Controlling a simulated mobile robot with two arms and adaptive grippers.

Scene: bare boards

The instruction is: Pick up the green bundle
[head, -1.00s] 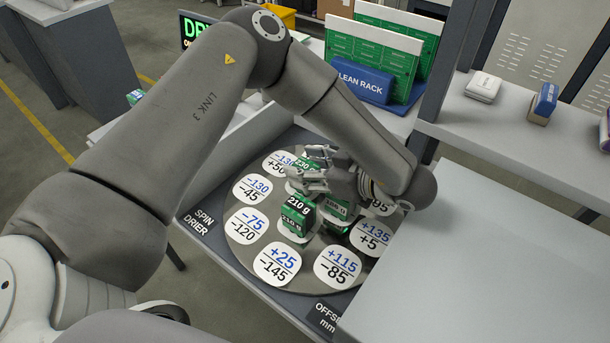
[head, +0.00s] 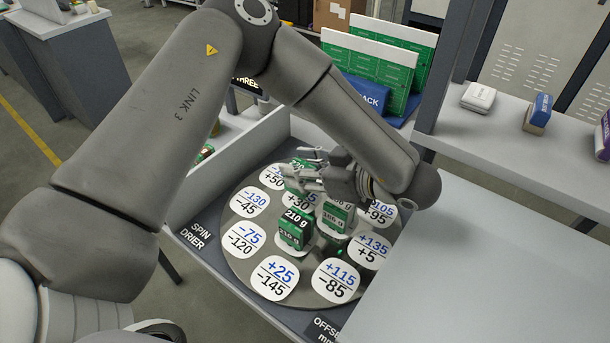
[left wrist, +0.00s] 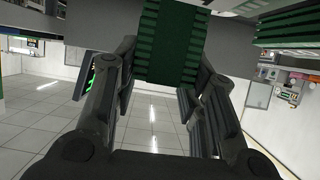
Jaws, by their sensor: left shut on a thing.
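The round spin drier plate (head: 232,268) carries several green bundles with gram labels. My left gripper (head: 308,168) reaches in from the right over the plate's far half. It is shut on a green bundle (head: 294,187), whose label begins with 230 and is partly covered by the fingers. In the left wrist view the ribbed green bundle (left wrist: 172,40) sits between the two fingers. A 210 g bundle (head: 292,232) stands in front of the gripper, and a 185 g bundle (head: 334,217) stands below the wrist. My right gripper is not in view.
White number labels ring the plate. A blue rack (head: 367,97) with green boards stands behind. A bare grey worktop (head: 480,270) lies at the right. A shelf (head: 500,130) there holds a white box and a blue-and-tan block.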

